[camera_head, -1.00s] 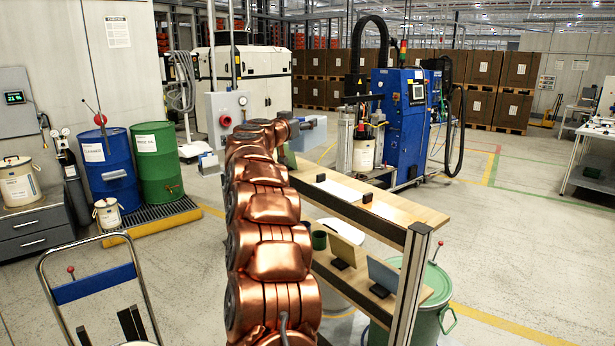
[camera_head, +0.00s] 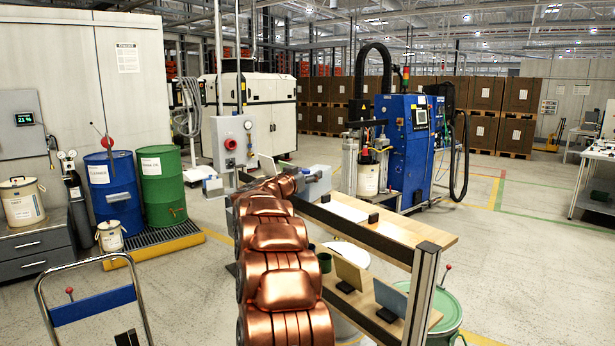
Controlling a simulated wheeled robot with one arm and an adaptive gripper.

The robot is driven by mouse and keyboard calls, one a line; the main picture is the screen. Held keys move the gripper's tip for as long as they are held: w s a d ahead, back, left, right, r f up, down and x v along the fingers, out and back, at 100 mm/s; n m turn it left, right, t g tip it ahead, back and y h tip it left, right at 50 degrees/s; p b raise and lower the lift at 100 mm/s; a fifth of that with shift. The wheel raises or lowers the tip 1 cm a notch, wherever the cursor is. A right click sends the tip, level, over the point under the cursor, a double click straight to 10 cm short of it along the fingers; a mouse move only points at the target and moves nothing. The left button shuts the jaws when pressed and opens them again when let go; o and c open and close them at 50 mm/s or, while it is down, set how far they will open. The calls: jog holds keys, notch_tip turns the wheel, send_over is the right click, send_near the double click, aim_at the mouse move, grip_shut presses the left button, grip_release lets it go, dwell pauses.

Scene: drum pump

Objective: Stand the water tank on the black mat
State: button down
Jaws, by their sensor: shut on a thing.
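The water tank (camera_head: 321,174) appears as a small pale blue, see-through box at the far end of my copper-coloured arm. My gripper (camera_head: 307,179) is small and partly hidden by the arm, and it is shut on the tank. The tank is near the far end of the wooden bench, close to the bench-top level. I cannot tell whether it touches the surface. I cannot make out the black mat; my arm covers part of the bench.
The wooden bench (camera_head: 424,236) carries white sheets and small black blocks, with a metal post (camera_head: 421,290) at its near corner. A grey control box (camera_head: 237,142) with a red button stands just left of the tank. A blue machine (camera_head: 405,150) stands behind the bench.

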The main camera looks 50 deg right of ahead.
dwell(0.3)
jog(key=shift+c, duration=1.2)
grip_release()
jog(key=shift+r, duration=0.15)
jog(key=shift+a, duration=0.7)
jog(key=s+a+b, duration=0.1)
jog(key=a+b, duration=0.1)
jog(key=a, duration=0.8)
jog(key=shift+s+a, duration=0.25)
jog(key=shift+a, duration=0.05)
